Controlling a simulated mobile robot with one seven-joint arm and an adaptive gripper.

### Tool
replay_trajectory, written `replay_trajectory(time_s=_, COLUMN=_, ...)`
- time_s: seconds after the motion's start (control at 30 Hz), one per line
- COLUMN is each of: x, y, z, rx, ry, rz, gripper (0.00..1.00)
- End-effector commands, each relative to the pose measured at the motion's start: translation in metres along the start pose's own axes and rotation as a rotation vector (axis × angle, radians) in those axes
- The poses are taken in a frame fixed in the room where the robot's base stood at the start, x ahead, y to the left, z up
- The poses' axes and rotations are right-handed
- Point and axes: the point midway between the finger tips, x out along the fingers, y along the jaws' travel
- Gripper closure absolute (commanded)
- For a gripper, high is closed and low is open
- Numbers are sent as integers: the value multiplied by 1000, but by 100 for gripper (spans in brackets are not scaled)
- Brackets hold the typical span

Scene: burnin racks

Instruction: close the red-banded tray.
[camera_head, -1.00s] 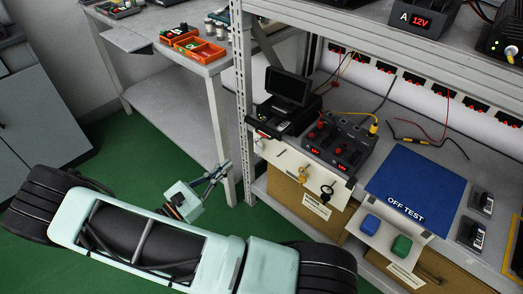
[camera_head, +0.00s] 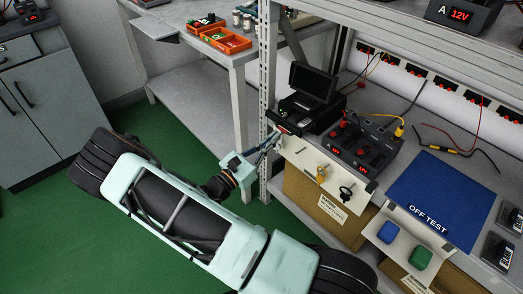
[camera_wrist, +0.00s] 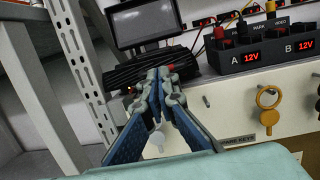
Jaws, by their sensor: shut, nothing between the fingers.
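A black unit with an upright screen (camera_head: 313,82) stands at the left end of the rack shelf. A black tray-like part with a small red mark (camera_head: 284,130) sticks out at its front left corner; I take it for the red-banded tray. My gripper (camera_head: 277,138) is shut and empty, its tips at or very near that part; contact cannot be told. In the wrist view my gripper (camera_wrist: 164,76) points at the black finned body (camera_wrist: 143,72) under the screen. A bit of red (camera_wrist: 171,67) shows just past the tips; the fingers hide the rest.
A metal rack post (camera_head: 268,75) stands close left of my gripper. A black power unit (camera_head: 358,146) and a white panel with hanging keys (camera_head: 322,175) lie to the right. A blue mat (camera_head: 438,195) is farther right. Orange bins (camera_head: 226,40) sit on the back bench.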

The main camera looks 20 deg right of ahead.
Motion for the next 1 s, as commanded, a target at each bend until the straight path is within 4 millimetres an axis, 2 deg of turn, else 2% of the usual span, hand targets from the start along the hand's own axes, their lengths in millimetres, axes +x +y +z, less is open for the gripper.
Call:
replay_trajectory(time_s=0.13, x=10, y=0, z=0, rx=0, ry=1, rz=1, gripper=100)
replay_trajectory(time_s=0.53, x=14, y=0, z=0, rx=0, ry=0, rz=0, gripper=100)
replay_trajectory(time_s=0.63, x=28, y=-1, z=-2, rx=-3, ry=-2, rz=-3, gripper=100)
replay_trajectory(time_s=0.83, x=69, y=-2, z=-9, rx=-2, ry=-1, rz=-4, gripper=100)
replay_trajectory(time_s=1.0, x=83, y=-2, z=-13, rx=-2, ry=1, rz=-1, gripper=100)
